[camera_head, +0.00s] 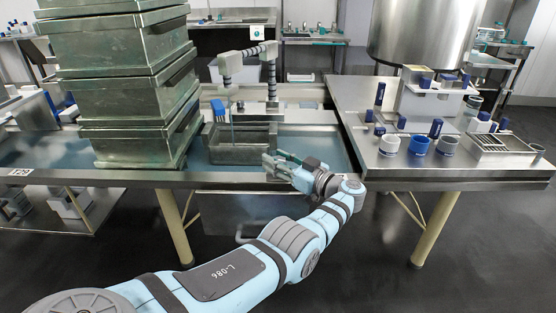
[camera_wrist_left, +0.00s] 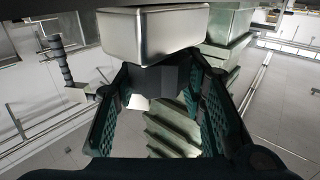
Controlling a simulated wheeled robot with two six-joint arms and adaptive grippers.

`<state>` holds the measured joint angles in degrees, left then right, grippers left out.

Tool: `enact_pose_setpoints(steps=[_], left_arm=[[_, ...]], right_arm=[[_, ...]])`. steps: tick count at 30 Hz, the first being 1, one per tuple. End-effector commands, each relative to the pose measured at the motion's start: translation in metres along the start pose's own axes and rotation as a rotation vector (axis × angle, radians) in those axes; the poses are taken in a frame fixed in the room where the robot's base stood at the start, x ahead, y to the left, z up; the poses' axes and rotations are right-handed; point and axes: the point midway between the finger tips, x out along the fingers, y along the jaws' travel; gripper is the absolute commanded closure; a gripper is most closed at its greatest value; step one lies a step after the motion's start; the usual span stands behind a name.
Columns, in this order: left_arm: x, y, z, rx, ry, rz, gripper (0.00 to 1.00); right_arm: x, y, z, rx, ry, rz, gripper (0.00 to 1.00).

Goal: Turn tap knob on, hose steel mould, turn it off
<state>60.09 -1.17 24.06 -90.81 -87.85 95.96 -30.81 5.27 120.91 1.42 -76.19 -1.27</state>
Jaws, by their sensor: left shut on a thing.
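The steel mould (camera_head: 240,152), an open grey box, sits in the sink area in the head view. My left gripper (camera_head: 270,165) is at its near right corner, fingers pointing left. In the left wrist view a bright steel box (camera_wrist_left: 150,35), apparently the mould, is at the fingertips (camera_wrist_left: 158,80). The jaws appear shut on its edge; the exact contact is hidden. A grey banded tap pipe (camera_head: 270,72) stands behind the mould and also shows in the left wrist view (camera_wrist_left: 62,68). My right gripper is out of view.
A tall stack of steel boxes (camera_head: 125,85) stands left of the mould. A blue-handled tool (camera_head: 218,109) is at the mould's back left. The right-hand table (camera_head: 365,160) bears blue and white cups (camera_head: 419,145) and a rack (camera_head: 497,146). A large steel vat (camera_head: 425,35) stands behind.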

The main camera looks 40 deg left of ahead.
Motion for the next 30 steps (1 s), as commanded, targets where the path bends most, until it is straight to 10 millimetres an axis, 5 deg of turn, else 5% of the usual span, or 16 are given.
enact_pose_setpoints(steps=[5, 6, 10, 20, 30], left_arm=[[0.0, 0.0, 0.001, 0.001, -0.001, 0.001, 0.91], [0.0, 0.0, 0.001, 0.002, -0.001, 0.001, 0.6], [0.0, 0.0, 0.001, 0.002, -0.001, 0.001, 0.42], [-0.005, 0.0, 0.001, 0.002, -0.001, 0.001, 0.42], [-0.069, 0.001, 0.001, 0.005, -0.001, 0.003, 0.42]], right_arm=[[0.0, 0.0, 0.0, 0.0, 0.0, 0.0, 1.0], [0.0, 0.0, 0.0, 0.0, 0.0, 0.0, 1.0], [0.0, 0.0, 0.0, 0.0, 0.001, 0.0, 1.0], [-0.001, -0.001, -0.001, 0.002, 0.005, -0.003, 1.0], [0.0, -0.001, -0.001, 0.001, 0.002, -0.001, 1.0]])
